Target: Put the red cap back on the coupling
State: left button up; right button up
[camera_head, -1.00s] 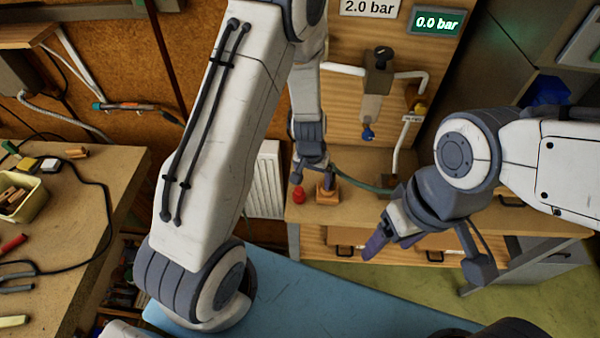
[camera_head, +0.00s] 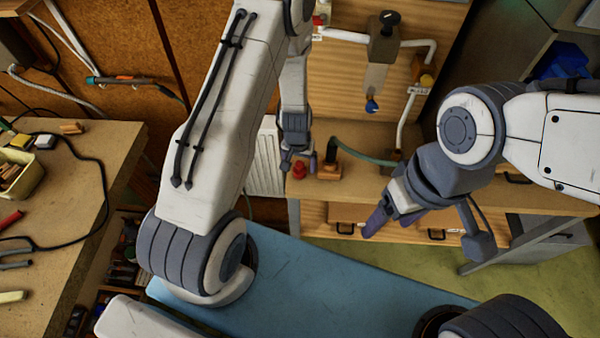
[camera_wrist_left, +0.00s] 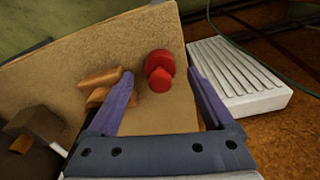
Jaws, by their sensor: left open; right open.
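The red cap (camera_head: 299,170) stands on the wooden bench top near its left front corner. It also shows in the left wrist view (camera_wrist_left: 160,72), between my finger tips and beyond them. My left gripper (camera_head: 298,158) is open at the cap, with nothing held; contact cannot be told. Right of the cap is a wooden block (camera_head: 328,172) with a dark upright fitting (camera_head: 332,150), which looks like the coupling, and a green hose. In the left wrist view one purple finger partly covers the block (camera_wrist_left: 100,82). My right gripper (camera_head: 392,222) is open and empty in front of the bench.
A white ribbed radiator (camera_head: 265,160) stands left of the bench; it is close beside one finger in the left wrist view. White pipes and a valve (camera_head: 383,30) are on the back panel. A cluttered workbench (camera_head: 85,220) is at the left.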

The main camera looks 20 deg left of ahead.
pick_arm(q)
notch_tip(320, 180, down, 3)
jog(key=shift+w+r+b, duration=0.15)
jog(key=shift+b, duration=0.15)
jog(key=shift+r, duration=0.1)
grip_shut()
